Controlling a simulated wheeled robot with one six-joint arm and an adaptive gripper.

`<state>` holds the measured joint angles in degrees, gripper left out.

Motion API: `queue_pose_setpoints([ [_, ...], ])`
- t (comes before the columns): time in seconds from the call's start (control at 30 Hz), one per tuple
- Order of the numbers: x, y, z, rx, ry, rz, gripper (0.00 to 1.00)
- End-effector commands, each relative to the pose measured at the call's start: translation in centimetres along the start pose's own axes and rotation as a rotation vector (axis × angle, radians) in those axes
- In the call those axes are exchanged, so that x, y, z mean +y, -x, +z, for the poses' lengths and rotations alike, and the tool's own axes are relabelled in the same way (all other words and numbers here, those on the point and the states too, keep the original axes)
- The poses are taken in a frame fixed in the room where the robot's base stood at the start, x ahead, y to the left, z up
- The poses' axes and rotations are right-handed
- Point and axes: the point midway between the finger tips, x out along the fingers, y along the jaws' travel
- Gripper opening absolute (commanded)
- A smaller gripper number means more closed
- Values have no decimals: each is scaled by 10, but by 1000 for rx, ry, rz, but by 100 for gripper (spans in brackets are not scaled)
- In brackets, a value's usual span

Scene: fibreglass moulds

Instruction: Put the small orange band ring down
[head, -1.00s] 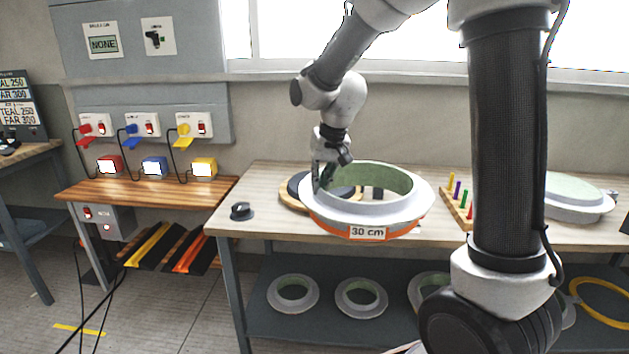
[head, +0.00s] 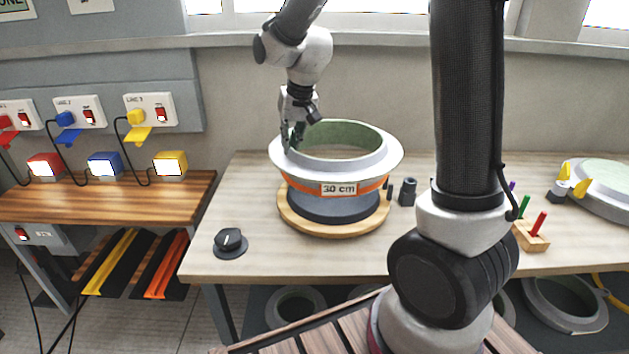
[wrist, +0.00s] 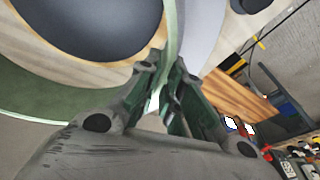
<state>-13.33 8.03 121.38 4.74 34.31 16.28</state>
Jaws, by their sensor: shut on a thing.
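The ring (head: 390,163) has a pale grey flange, a green inside and an orange band (head: 300,187) with a "30 cm" label. My gripper (head: 293,140) is shut on the left part of its wall. In the wrist view, the fingers (wrist: 168,92) pinch the wall (wrist: 175,35). The ring is level above a dark round block (head: 335,207) on a round wooden board (head: 337,229). The dark block (wrist: 85,22) shows through the opening in the wrist view. I cannot tell how large the gap below the ring is.
A black knob (head: 230,241) sits at the table's front left. A dark cylinder (head: 407,192) stands right of the board. A peg block (head: 530,236) and a pale mould with yellow clamps (head: 605,185) lie farther right. Bare tabletop (head: 245,190) is left of the board.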

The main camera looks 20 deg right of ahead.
Motion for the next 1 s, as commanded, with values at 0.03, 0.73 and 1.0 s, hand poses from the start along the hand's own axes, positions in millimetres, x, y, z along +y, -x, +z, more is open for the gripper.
queue_pose_setpoints([
  [0.03,2,-10,3,-4,1,2,0],
  [0.73,13,-87,22,0,0,0,0],
  [1.0,13,-88,23,0,0,0,0],
])
